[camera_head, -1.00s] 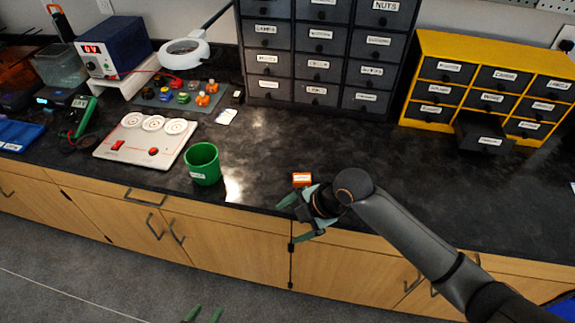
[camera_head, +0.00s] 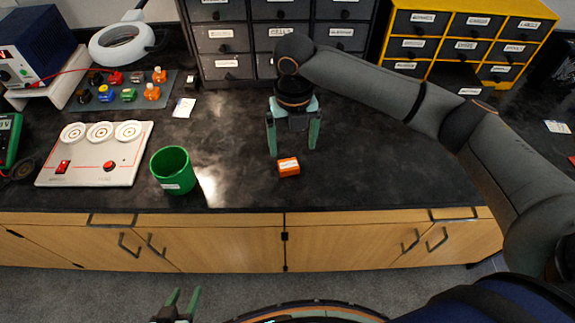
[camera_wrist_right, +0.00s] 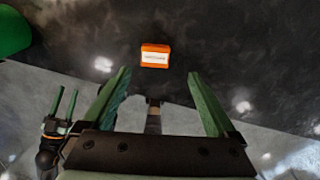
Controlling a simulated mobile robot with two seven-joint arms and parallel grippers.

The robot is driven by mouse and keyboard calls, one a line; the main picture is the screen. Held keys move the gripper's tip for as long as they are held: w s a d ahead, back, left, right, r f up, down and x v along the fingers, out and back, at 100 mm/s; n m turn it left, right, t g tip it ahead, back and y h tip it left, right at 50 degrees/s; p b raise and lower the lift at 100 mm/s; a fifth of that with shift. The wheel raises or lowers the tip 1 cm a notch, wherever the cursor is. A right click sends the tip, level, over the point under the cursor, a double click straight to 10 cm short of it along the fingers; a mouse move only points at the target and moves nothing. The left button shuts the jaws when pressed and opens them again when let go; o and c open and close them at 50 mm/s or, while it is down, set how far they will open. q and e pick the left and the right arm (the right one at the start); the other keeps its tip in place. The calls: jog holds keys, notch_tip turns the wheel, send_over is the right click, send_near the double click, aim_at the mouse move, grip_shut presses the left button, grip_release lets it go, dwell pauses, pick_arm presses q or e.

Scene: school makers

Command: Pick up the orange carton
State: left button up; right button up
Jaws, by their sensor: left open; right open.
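The orange carton (camera_head: 288,167) is a small box with a white label, lying on the black counter near its front edge. It also shows in the right wrist view (camera_wrist_right: 155,56), beyond the fingertips and about midway between them. My right gripper (camera_head: 293,148) is open and empty, with its green fingers pointing down above the counter, just behind the carton; it does not hold it. The fingers show in the right wrist view (camera_wrist_right: 160,75), spread apart. My left gripper (camera_head: 182,300) is open and empty, low at the bottom of the head view, in front of the counter.
A green cup (camera_head: 173,172) stands left of the carton. A white panel with three round dials (camera_head: 97,153) lies further left. Dark drawers (camera_head: 225,38) and a yellow drawer cabinet (camera_head: 466,40) stand behind. The counter right of the carton is clear.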

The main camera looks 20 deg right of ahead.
aim_at(289, 166)
jog(key=f, duration=0.4)
jog(key=a+f, duration=0.1)
jog(key=f, duration=0.1)
jog(key=shift+d+f, duration=0.1)
jog(key=shift+f, duration=0.4)
jog(key=c, duration=1.4)
